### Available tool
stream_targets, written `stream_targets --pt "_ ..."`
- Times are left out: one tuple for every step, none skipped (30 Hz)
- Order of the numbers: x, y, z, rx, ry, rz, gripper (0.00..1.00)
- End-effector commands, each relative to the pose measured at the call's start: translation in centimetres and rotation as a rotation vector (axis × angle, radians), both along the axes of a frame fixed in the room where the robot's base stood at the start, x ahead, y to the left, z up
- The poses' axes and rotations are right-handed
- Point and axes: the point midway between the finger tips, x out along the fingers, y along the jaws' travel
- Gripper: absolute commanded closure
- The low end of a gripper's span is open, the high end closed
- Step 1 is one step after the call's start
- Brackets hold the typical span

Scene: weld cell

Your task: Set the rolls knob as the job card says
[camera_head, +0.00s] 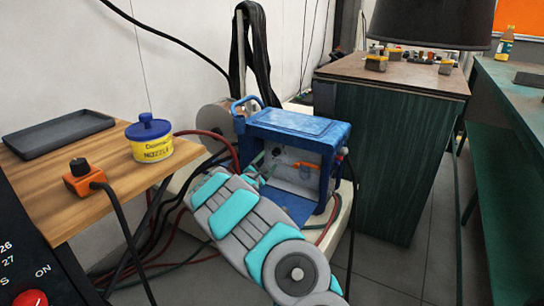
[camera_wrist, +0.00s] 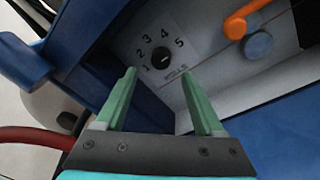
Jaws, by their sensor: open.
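The rolls knob (camera_wrist: 161,61) is a small dark round knob with a light mark, on a pale panel inside the blue machine. The numbers 1 to 5 arc around it, with a label below it. I cannot tell for sure which number the mark points to. In the wrist view my gripper (camera_wrist: 160,76) is open and empty; its two green fingers stand apart, with the knob showing between and just beyond their tips. In the head view my arm reaches into the open side of the blue machine (camera_head: 305,127) and partly hides the panel. I see no job card.
An orange lever (camera_wrist: 237,26) and a blue round knob (camera_wrist: 257,44) sit right of the dial. Blue machine walls surround the opening. A wooden table (camera_head: 50,205) at left holds a dark tray (camera_head: 58,133) and a yellow tub (camera_head: 152,148). A green cabinet (camera_head: 375,150) stands at right.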

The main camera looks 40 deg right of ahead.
Motion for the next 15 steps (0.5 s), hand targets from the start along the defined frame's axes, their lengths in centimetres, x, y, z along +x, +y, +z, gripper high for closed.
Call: stream_targets --pt "0.3 -0.9 -0.2 0.006 -0.001 -0.004 0.30" --pt "0.5 -1.2 -0.3 0.005 0.001 -0.004 0.30" --pt "0.8 -1.8 -0.3 0.005 0.002 -0.003 0.30" --pt "1.0 -2.2 -0.3 0.005 -0.001 -0.004 0.30" --pt "1.2 -2.6 -0.2 0.004 -0.001 -0.004 0.30" --pt "1.5 -3.0 -0.1 0.003 -0.002 -0.004 0.30" --pt "1.7 -3.2 -0.1 0.003 -0.003 -0.003 0.30" --pt "1.9 -3.5 -0.1 0.003 -0.002 -0.002 0.30" --pt "2.1 -3.8 -0.1 0.003 -0.001 -0.002 0.30" --pt "2.1 -4.1 -0.1 0.003 0.001 -0.003 0.30" --pt "2.2 -4.3 -0.1 0.003 0.001 -0.004 0.30" --pt "2.3 -4.4 -0.2 0.004 0.001 -0.004 0.30" --pt "2.4 -4.6 -0.2 0.003 0.002 -0.004 0.30" --pt "2.4 -4.6 -0.2 0.002 0.002 -0.003 0.30" --pt "2.5 -4.7 -0.2 0.002 0.002 -0.003 0.30"
